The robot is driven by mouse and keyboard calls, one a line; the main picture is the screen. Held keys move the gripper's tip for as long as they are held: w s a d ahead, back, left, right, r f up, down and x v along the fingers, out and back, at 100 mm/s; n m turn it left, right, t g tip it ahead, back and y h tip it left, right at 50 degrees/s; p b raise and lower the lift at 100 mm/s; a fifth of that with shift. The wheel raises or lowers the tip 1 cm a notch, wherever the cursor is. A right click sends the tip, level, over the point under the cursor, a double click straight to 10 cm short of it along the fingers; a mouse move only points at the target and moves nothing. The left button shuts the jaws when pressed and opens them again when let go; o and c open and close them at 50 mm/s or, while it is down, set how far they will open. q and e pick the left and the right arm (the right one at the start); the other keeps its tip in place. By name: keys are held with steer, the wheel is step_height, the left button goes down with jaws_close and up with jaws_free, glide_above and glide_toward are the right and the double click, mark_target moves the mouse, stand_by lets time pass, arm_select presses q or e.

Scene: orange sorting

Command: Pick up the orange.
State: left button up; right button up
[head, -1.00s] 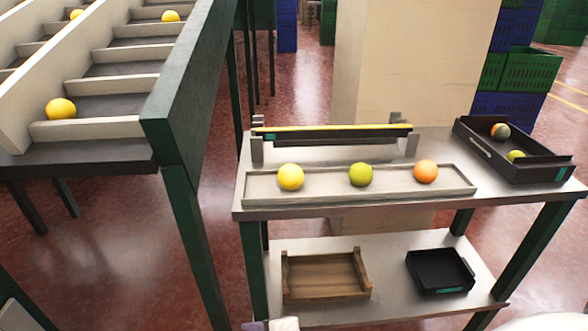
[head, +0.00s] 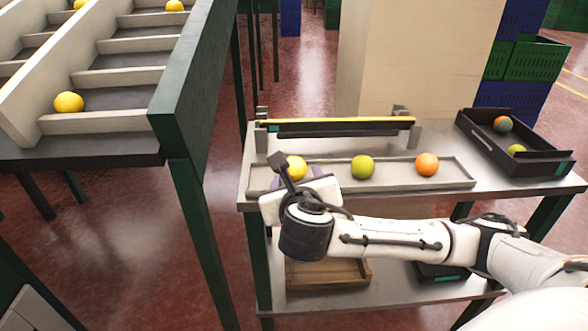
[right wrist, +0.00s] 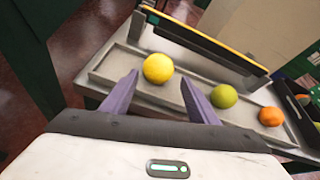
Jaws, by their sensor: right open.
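The orange (head: 427,164) sits at the right end of a shallow grey tray (head: 395,183) on the table. It also shows at the right of the right wrist view (right wrist: 271,117). A green fruit (head: 362,167) lies mid-tray and a yellow fruit (head: 296,168) at the left end. My right gripper (head: 297,180) is at the tray's left end, by the yellow fruit. In the right wrist view its purple fingers (right wrist: 160,92) are open and apart, with the yellow fruit (right wrist: 158,68) beyond and between them. They touch nothing that I can see. My left gripper is not in view.
A low rail with a yellow top (head: 340,121) stands behind the tray. A black crate (head: 530,160) with two fruits stands at the table's right. A wooden tray (head: 325,273) lies on the lower shelf. A sloped, slatted rack (head: 110,130) stands left.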

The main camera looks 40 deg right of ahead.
mark_target(294, 171)
steer(key=shift+x, duration=2.7)
steer(key=shift+w+a+r, duration=0.15)
steer(key=shift+w, duration=0.05)
steer(key=c, duration=0.9)
